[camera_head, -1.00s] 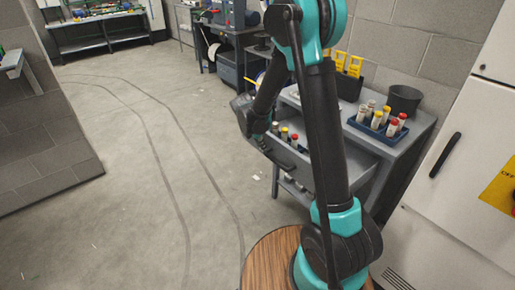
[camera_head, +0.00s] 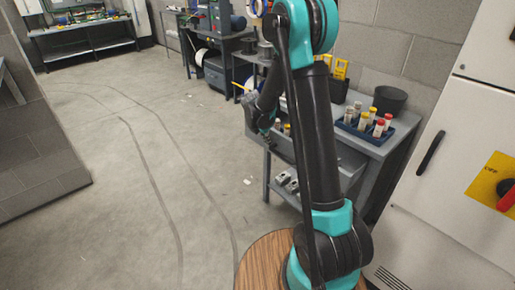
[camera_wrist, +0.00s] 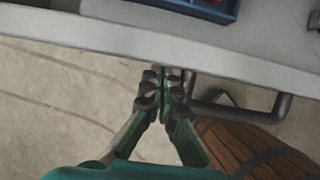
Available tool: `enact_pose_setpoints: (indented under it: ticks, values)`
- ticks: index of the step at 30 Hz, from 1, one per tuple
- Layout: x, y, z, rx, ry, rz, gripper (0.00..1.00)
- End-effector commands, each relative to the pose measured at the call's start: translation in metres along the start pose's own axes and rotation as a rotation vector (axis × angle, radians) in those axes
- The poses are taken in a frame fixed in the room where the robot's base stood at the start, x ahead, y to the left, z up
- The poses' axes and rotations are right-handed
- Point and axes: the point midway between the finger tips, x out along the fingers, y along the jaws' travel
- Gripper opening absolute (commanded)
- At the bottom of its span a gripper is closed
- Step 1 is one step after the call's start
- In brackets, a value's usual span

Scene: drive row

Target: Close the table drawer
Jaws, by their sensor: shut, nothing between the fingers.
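The table drawer (camera_head: 285,148) is a grey drawer under the top of the grey table (camera_head: 392,142), partly hidden behind my arm. Capped containers show at it beside my gripper. How far it stands open is hard to tell. In the wrist view a grey edge with a dark bar handle (camera_wrist: 240,112) runs across the top. My gripper (camera_wrist: 163,78) is shut and empty, with its fingertips at or just below that edge, left of the handle. Contact cannot be told. In the head view my gripper (camera_head: 268,124) is small and dark at the drawer's front.
A blue tray of capped containers (camera_head: 366,124) and a dark bucket (camera_head: 389,100) stand on the table. Metal parts (camera_head: 287,181) lie on its lower shelf. A white cabinet (camera_head: 440,170) stands at the right. Open floor (camera_head: 130,200) lies to the left.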

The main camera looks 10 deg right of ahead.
Motion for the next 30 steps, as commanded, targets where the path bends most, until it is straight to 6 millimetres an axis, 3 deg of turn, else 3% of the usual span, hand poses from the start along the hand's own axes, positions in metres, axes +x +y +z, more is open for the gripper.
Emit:
enact_pose_setpoints:
  ticks: [6, 15, 21, 30]
  values:
    - [0.023, -0.001, 0.058, 0.004, 0.0, -0.001, 0.0]
    - [0.047, 0.0, 0.117, 0.002, 0.0, -0.001, 0.0]
    - [0.056, 0.0, 0.139, 0.0, 0.0, 0.0, 0.0]
    - [0.06, 0.0, 0.15, 0.0, -0.002, 0.001, 0.0]
